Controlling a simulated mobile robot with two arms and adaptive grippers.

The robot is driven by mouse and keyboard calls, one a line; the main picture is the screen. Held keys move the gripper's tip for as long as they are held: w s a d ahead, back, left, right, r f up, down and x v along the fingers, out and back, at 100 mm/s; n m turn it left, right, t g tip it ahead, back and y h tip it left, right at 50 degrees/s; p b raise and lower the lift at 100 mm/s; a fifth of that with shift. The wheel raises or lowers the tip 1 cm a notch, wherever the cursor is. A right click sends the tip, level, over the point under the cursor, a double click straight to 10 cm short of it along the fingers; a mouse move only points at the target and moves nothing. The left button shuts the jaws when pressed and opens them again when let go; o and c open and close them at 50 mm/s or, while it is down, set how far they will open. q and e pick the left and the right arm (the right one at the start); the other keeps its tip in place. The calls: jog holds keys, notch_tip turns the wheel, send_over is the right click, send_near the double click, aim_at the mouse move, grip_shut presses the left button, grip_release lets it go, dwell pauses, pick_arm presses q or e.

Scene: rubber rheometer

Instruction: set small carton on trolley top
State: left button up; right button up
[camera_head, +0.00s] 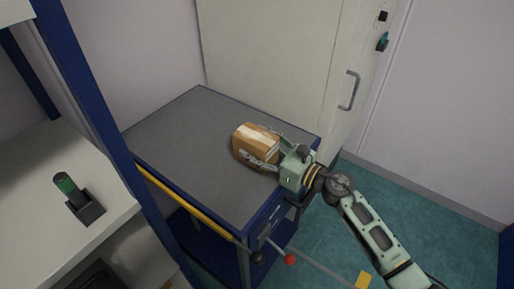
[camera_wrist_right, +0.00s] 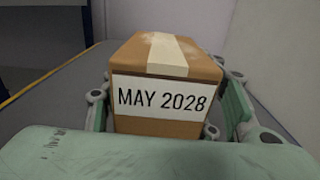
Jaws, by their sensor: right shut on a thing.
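The small carton (camera_head: 253,139) is a brown box with a pale tape strip over its top. In the head view it is at the right part of the grey trolley top (camera_head: 190,130). In the right wrist view the carton (camera_wrist_right: 165,60) shows a white label reading "MAY 2028". My right gripper (camera_head: 268,150) is shut on the carton, one finger along each side. The carton looks upright and at or very close to the trolley top; I cannot tell whether its underside touches. My left gripper is not in view.
A shelf unit (camera_head: 90,245) with blue posts stands at the left, holding a dark green-capped item (camera_head: 66,186) in a black holder. A cream cabinet (camera_head: 270,50) with a handle stands behind the trolley. The left and middle of the trolley top are clear.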

jog(key=shift+s+f+b, duration=0.2)
jog(key=shift+f+b, duration=0.1)
jog(key=shift+f, duration=0.4)
jog(key=o, duration=1.7)
jog(key=shift+s+f, duration=0.1)
jog(key=shift+f, duration=0.1)
jog(key=shift+c, duration=0.2)
jog(key=shift+r+p, duration=0.35)
jog(key=shift+p, duration=0.05)
jog(key=shift+a+r+p, duration=0.1)
jog(key=shift+r+p, duration=0.2)
jog(key=shift+p, duration=0.1)
jog(key=b+v, duration=0.2)
jog(key=v, duration=0.8)
jog(key=shift+d, duration=0.25)
jog(key=shift+s+d+r, duration=0.3)
jog(key=shift+d, duration=0.35)
